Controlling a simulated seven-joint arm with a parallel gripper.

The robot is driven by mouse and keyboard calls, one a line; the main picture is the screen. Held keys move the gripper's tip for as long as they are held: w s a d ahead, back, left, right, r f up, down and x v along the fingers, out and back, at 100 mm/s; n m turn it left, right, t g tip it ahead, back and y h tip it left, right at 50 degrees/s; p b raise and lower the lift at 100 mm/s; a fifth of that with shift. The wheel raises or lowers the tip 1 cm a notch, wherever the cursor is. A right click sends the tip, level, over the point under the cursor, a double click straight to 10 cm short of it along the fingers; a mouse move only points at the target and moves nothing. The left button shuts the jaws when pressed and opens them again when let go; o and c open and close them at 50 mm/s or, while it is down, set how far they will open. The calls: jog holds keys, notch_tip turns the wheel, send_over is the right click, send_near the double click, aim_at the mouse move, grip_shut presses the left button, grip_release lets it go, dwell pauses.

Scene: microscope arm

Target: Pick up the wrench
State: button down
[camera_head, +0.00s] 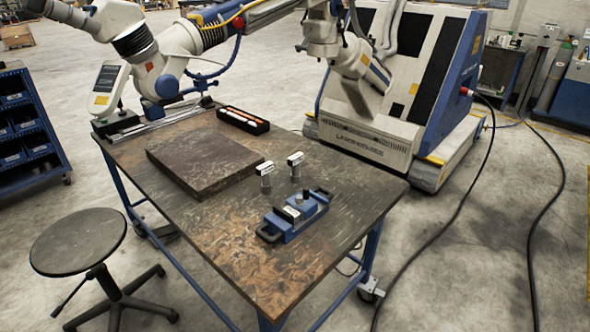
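I cannot make out a wrench for certain in the head view. A blue device with black end handles (295,216) lies on the front right of the worktable (230,245). Two small upright pieces with pale T-shaped heads stand just behind it, one on the left (265,178) and one on the right (296,167). A black tray (262,127) with white and orange rod-like items lies at the table's back edge. No gripper fingers can be made out in this view.
A thick dark slab (205,160) covers the table's back middle. A large white jointed arm (185,45) rises at the back left corner. A white and blue machine (400,85) stands behind the table. A stool (78,240) stands at left. The table's front is clear.

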jog(key=c, duration=1.8)
grip_release()
jog(key=o, duration=1.8)
jog(key=shift+w, duration=0.1)
